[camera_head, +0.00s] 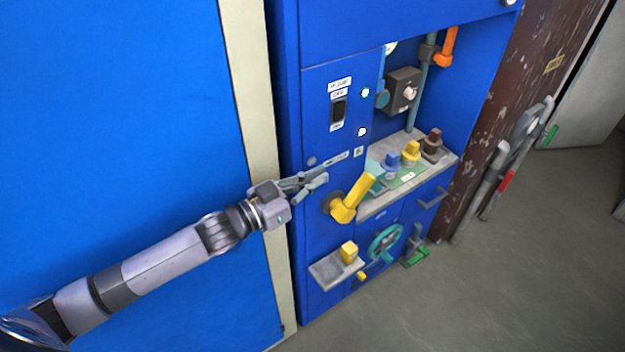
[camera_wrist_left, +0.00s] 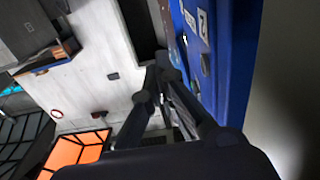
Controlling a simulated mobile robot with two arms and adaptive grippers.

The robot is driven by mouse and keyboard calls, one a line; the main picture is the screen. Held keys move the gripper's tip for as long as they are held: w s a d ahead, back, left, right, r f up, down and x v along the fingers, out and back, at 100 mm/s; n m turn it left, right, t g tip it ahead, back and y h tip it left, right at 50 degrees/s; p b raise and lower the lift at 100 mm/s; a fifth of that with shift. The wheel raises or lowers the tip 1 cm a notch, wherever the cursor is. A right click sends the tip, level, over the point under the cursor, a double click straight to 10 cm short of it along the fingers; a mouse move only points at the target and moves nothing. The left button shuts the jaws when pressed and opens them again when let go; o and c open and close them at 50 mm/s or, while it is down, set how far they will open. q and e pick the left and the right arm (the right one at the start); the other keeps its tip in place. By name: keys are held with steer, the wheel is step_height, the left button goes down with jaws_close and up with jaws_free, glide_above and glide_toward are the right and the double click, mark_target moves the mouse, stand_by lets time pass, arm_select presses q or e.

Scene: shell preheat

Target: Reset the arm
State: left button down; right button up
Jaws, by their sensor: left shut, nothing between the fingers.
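My left arm reaches in from the lower left in the head view. Its gripper (camera_head: 322,173) is shut and empty, in front of the blue cabinet's panel (camera_head: 318,230). It is just left of and above the yellow lever handle (camera_head: 350,200); I cannot tell whether it touches the panel. In the left wrist view the shut fingers (camera_wrist_left: 160,75) show beside the blue cabinet (camera_wrist_left: 240,60). My right gripper is not seen.
A black switch (camera_head: 338,110) is above the gripper. A shelf (camera_head: 375,208) with blue, yellow and brown knobs is at right. A small tray (camera_head: 325,270) with a yellow block (camera_head: 348,252) and a teal handwheel (camera_head: 385,243) are below.

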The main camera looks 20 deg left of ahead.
arm_select(q)
steer(key=shift+s+a+r, duration=0.2)
steer(key=shift+s+r, duration=0.1)
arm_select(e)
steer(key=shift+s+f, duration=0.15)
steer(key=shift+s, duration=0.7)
